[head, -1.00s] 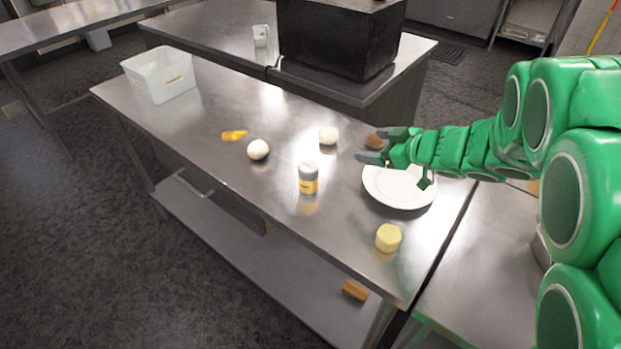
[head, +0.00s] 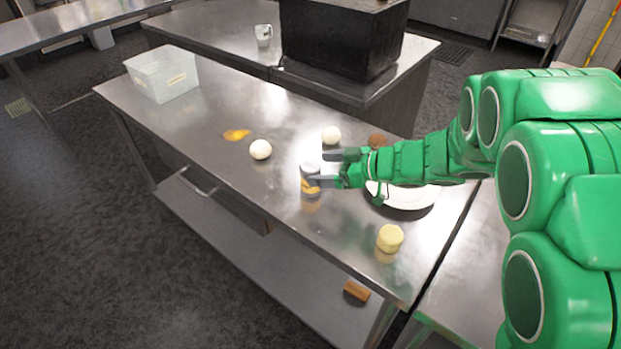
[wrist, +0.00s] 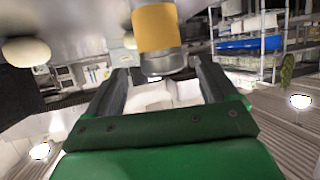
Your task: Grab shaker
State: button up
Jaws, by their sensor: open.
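The shaker (head: 309,168) stands on the steel table in the head view, with a silver-grey top and a yellow band. My gripper (head: 321,168) is at the shaker, and its near finger covers part of the yellow band. In the wrist view the shaker (wrist: 156,30) shows between the two dark fingers of my gripper (wrist: 163,72), near their tips. The fingers are spread, with a visible gap on the right side. I cannot tell whether either finger touches it.
A white plate (head: 408,199) lies under my arm. A clear bin (head: 163,75) stands at the far left.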

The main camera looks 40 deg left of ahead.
aim_at(311, 166)
jog(key=shift+x, duration=2.1)
jog(key=shift+s, duration=0.1)
jog(key=c, duration=1.2)
jog(key=shift+o, duration=0.2)
jog(key=shift+r, duration=0.15)
jog(key=shift+r, duration=0.5)
notch_tip(311, 166, up, 2)
jog(key=shift+d+r, duration=0.15)
jog(key=s+d+r, duration=0.8)
jog(key=d+r, duration=0.1)
jog(key=d, duration=0.1)
jog(key=shift+s+d+r, duration=0.25)
jog(key=shift+s+d, duration=0.1)
